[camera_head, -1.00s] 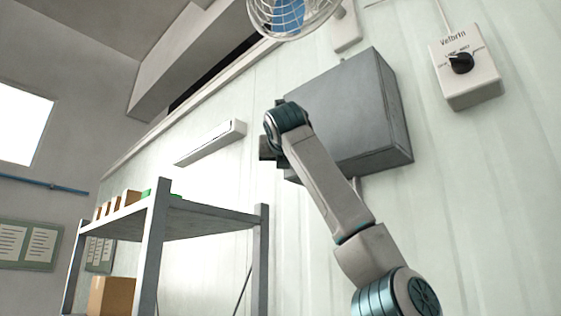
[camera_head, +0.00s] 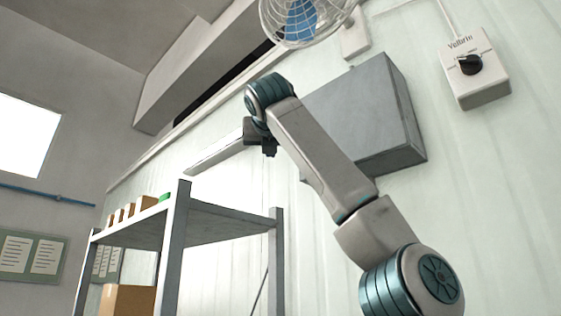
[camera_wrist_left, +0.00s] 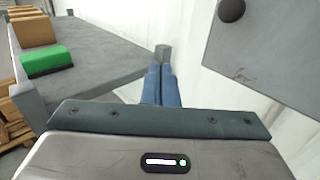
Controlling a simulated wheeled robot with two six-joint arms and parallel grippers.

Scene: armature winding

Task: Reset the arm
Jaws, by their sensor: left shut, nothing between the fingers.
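My left arm (camera_head: 322,150) rises from the lower right in the head view and bends at its top. My left gripper (camera_head: 269,150) hangs small and dark at its end, in front of the wall and above the shelf in the picture. In the left wrist view its two blue fingers (camera_wrist_left: 162,86) lie together, shut with nothing between them. My right gripper is in neither view.
A grey shelf (camera_head: 225,222) carries cardboard boxes (camera_head: 130,210) and a green block (camera_wrist_left: 47,62). A grey wall box (camera_head: 368,110) is behind the arm. A caged fan (camera_head: 300,20) and a dial switch box (camera_head: 475,72) are higher up.

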